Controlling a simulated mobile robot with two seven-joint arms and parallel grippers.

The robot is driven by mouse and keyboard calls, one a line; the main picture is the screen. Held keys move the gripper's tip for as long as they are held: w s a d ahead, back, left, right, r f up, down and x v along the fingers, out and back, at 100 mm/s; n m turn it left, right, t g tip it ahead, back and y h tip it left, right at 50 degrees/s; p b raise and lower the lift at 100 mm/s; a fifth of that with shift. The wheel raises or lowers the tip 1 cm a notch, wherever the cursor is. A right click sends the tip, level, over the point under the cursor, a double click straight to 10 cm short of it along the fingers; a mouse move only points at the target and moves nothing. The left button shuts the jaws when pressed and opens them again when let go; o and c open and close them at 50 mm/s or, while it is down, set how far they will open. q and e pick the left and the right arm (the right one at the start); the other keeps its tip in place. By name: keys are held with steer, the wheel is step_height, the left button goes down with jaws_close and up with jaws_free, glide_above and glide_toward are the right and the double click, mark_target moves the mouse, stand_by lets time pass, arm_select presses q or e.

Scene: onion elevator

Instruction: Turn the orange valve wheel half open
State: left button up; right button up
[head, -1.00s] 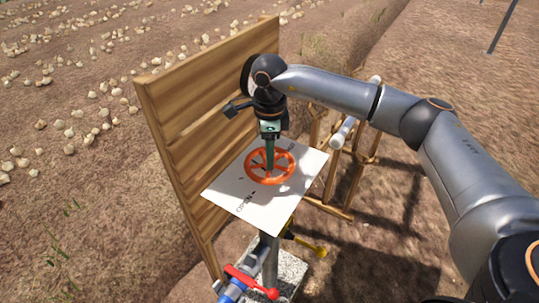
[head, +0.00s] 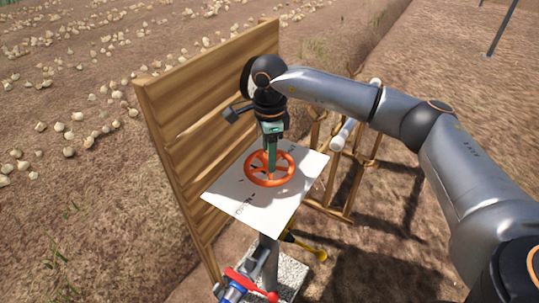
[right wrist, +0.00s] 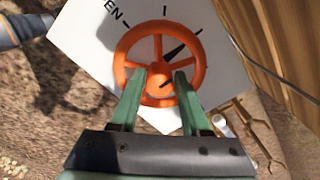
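The orange valve wheel (head: 291,177) lies above a white dial plate (head: 222,196) with black lettering and tick marks. In the right wrist view the wheel (right wrist: 122,49) has several spokes, and a black pointer (right wrist: 174,51) points to the upper right between two ticks; part of the word OPEN shows on the plate (right wrist: 85,35). My right gripper (right wrist: 160,72) points down at the wheel from above. Its green fingers are apart, one each side of the hub area; contact with spokes cannot be told. It also shows in the head view (head: 270,175). My left gripper is not in view.
A wooden board wall (head: 180,105) stands close left of the plate. A wooden rack (head: 350,190) with a white tube (head: 347,130) stands behind right. Below are a red lever (head: 262,291), a blue pipe (head: 232,292) and a yellow lever (head: 310,247). Onions lie on the soil at left.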

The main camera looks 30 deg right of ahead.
steer(key=o, duration=0.3)
step_height(320, 180, up, 12)
steer(key=shift+r, duration=0.25)
stand_by(0.3)
stand_by(0.4)
